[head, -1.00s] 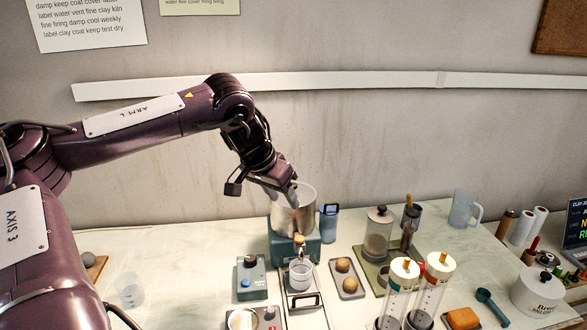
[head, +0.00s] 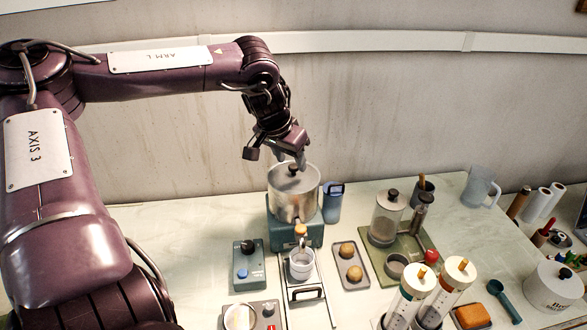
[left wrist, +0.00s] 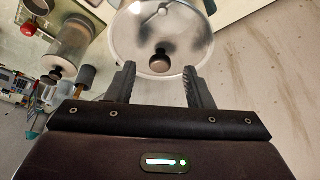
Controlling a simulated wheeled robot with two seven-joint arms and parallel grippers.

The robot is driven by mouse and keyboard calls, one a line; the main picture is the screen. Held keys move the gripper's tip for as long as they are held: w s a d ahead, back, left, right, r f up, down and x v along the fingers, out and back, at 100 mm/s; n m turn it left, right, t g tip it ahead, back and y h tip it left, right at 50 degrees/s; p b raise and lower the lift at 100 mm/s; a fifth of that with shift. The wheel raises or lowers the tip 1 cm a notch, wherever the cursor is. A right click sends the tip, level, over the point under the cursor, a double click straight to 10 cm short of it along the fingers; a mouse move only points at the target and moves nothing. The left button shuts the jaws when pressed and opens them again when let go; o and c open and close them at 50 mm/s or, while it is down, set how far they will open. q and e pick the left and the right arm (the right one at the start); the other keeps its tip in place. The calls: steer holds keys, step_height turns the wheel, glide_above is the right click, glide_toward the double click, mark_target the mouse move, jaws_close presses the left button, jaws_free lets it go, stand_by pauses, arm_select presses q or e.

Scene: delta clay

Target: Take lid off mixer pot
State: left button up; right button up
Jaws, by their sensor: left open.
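The mixer pot (head: 293,204) is a silver metal pot on a teal base (head: 296,233) in the head view. Its lid (head: 300,181) is on top, with a dark round knob (head: 293,169). My left gripper (head: 290,163) is above the lid, close to the knob, and points down. In the left wrist view, my left gripper (left wrist: 158,78) is open, and the knob (left wrist: 160,60) shows just beyond and between the fingertips. The lid (left wrist: 150,30) fills the top middle there. Whether a finger touches the knob I cannot tell. My right gripper is in neither view.
A blue-grey container (head: 333,204) stands close to the pot's right. A glass jar (head: 386,216) stands on a green tray (head: 408,262) further right. A control box (head: 249,265) and a small tray with two balls (head: 350,265) are in front. The counter left of the pot is clear.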

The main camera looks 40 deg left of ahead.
arm_select(q)
steer(key=shift+x, duration=1.1)
steer(key=shift+w, duration=0.1)
jaws_close()
steer(key=shift+r, duration=0.1)
